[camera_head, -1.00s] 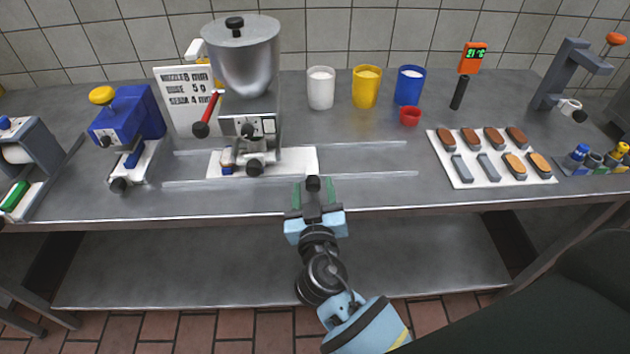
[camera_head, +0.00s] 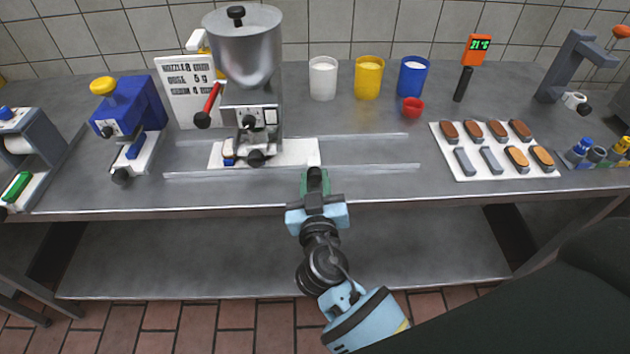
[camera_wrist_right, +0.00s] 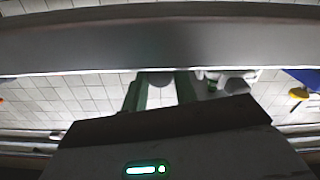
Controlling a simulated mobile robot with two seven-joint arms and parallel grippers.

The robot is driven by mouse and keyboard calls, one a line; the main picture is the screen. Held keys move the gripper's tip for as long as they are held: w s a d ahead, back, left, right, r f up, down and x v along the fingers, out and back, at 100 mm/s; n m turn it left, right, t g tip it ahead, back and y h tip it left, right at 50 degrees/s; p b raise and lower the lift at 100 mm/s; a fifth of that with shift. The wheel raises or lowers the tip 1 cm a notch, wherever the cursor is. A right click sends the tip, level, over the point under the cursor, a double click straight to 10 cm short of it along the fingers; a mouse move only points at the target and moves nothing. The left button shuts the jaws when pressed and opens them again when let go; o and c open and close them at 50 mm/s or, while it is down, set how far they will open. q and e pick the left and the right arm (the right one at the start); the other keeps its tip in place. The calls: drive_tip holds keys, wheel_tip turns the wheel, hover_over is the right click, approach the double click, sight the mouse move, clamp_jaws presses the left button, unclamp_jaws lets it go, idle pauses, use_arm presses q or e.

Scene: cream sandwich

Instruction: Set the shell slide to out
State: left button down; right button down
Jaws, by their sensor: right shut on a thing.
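The shell slide (camera_head: 296,153) is a flat white plate lying between two grey rails under the steel hopper machine (camera_head: 245,60). A dark knob (camera_head: 315,174) stands just in front of the plate's right end. My right gripper (camera_head: 315,181), with green fingers, is shut on this knob at the bench's front edge. In the right wrist view, a grey rounded end (camera_wrist_right: 161,79) shows between the fingers (camera_wrist_right: 160,92). How the knob joins the plate is hidden. My left gripper is not in view.
A blue machine (camera_head: 130,110) stands to the left. White, yellow and blue cups (camera_head: 323,80) and a small red cup (camera_head: 411,107) stand behind. A white tray (camera_head: 450,168) of shells is to the right. The bench between rails and tray is clear.

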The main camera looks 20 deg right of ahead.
sight(419, 188)
drive_tip(key=shift+s+d, duration=0.1)
drive_tip(key=shift+d, duration=0.45)
drive_tip(key=s+d, duration=0.2)
drive_tip(key=d, duration=0.4)
drive_tip(key=s+d, duration=0.2)
drive_tip(key=d, duration=0.5)
drive_tip(key=s+d+p, duration=0.1)
drive_tip(key=s+d, duration=0.1)
drive_tip(key=d, duration=0.5)
drive_tip(key=shift+d+r, duration=0.15)
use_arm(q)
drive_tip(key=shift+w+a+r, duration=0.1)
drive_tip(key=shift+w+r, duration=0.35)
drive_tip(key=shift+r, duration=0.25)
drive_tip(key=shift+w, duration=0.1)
use_arm(e)
drive_tip(key=shift+d, duration=0.1)
drive_tip(key=c, duration=1.1)
unclamp_jaws()
drive_tip(key=shift+d, duration=0.1)
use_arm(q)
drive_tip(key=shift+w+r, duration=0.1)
